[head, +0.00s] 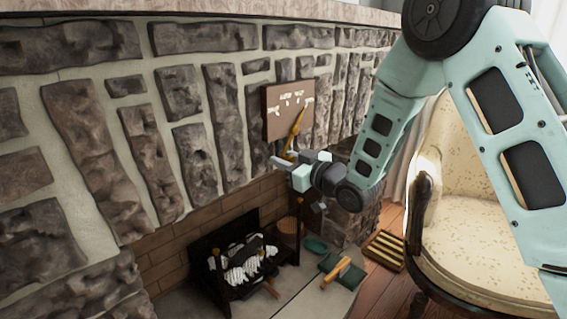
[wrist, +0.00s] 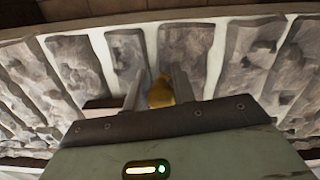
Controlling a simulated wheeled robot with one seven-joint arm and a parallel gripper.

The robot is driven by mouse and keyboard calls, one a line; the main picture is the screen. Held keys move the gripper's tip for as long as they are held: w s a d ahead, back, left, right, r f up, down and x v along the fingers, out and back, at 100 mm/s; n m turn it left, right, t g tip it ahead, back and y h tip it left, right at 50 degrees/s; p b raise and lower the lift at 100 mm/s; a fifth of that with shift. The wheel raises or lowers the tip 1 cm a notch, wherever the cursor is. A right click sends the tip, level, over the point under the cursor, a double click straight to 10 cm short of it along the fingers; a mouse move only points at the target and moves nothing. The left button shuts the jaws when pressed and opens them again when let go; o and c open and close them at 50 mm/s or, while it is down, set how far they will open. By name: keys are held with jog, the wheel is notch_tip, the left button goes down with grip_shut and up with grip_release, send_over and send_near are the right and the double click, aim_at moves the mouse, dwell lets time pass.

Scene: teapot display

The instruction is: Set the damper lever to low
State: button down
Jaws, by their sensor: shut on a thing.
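The damper lever (head: 296,130) is a golden-yellow bar on a brown panel (head: 277,122) on the stone chimney wall. In the head view it leans, its upper end up and to the right, near the rightmost of the white markings on the panel. The markings are too small to read. My gripper (head: 286,160) is at the lever's lower end, shut on it. In the wrist view the yellow lever (wrist: 160,93) sits between the two grey fingers of my gripper (wrist: 158,90). The lever's pivot cannot be made out.
A black grate (head: 243,268) with pale logs stands in the fireplace below. A teal bowl (head: 316,244), a dark green box with a yellow-handled tool (head: 343,268) and a slatted wooden piece (head: 385,250) lie on the floor. A cream armchair (head: 490,185) stands at right, behind my arm.

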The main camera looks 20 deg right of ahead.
aim_at(290, 150)
jog(key=n+b, duration=0.1)
jog(key=d+f+n+b, duration=0.1)
jog(key=shift+w+n+b, duration=0.3)
jog(key=shift+w, duration=0.05)
jog(key=n+b, duration=0.1)
jog(key=w+d+n+b, duration=0.1)
jog(key=shift+d+f+n+b, duration=0.15)
jog(key=shift+d+n+b, duration=0.15)
jog(key=shift+n, duration=0.1)
jog(key=shift+w+d+r+n+b, duration=0.1)
jog(key=shift+w+d+n+b, duration=0.25)
jog(key=shift+n+b, duration=0.35)
jog(key=shift+w+d+r+n+b, duration=0.1)
jog(key=shift+d+n+b, duration=0.4)
jog(key=shift+n, duration=0.4)
jog(key=shift+w+d+r+n+b, duration=0.1)
jog(key=shift+w+d+n+b, duration=0.2)
jog(key=shift+n+b, duration=0.45)
jog(key=shift+d, duration=0.1)
jog(key=c, duration=1.2)
grip_release()
jog(key=shift+s, duration=0.1)
jog(key=shift+d, duration=0.1)
